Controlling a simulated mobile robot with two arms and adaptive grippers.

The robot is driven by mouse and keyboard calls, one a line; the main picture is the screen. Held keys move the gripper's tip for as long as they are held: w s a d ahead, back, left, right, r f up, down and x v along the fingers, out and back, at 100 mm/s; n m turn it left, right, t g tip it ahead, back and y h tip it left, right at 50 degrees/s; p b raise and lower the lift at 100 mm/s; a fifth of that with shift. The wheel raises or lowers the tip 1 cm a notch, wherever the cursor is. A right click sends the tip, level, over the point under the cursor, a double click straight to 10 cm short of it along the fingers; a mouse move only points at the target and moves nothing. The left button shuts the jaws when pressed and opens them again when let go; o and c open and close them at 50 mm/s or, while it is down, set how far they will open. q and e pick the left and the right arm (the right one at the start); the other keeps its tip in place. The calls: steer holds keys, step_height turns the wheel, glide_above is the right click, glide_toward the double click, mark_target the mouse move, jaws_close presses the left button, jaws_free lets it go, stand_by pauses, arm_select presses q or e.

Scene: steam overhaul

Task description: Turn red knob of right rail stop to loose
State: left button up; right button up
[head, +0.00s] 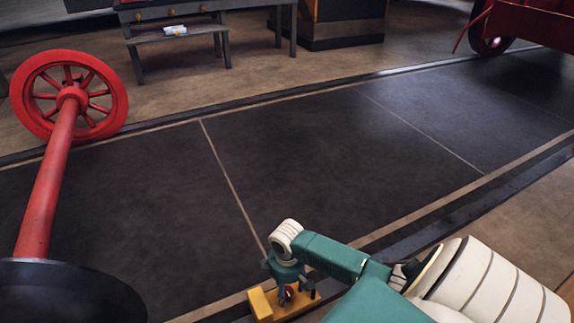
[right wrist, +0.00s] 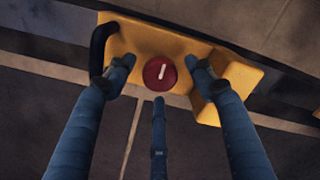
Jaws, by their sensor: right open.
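The right rail stop (head: 264,306) is a yellow block by the near rail, at the bottom of the head view. In the right wrist view the yellow rail stop (right wrist: 155,38) fills the upper middle, with a black handle at its left. Its red knob (right wrist: 160,73) is round with a white mark that stands nearly upright in the picture. The knob (head: 289,293) is partly hidden by my fingers in the head view. My right gripper (right wrist: 160,77) is open, with one finger on each side of the knob and a third below it. Contact cannot be told. My left gripper is out of view.
A red wheel and axle (head: 48,185) stand at the left. A workbench (head: 180,38) is at the back, and a red wagon (head: 540,22) is at the back right. The dark floor between the rails is clear.

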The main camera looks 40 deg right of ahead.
steer(key=shift+f, duration=0.5)
steer(key=c, duration=1.1)
steer(key=shift+c, duration=0.2)
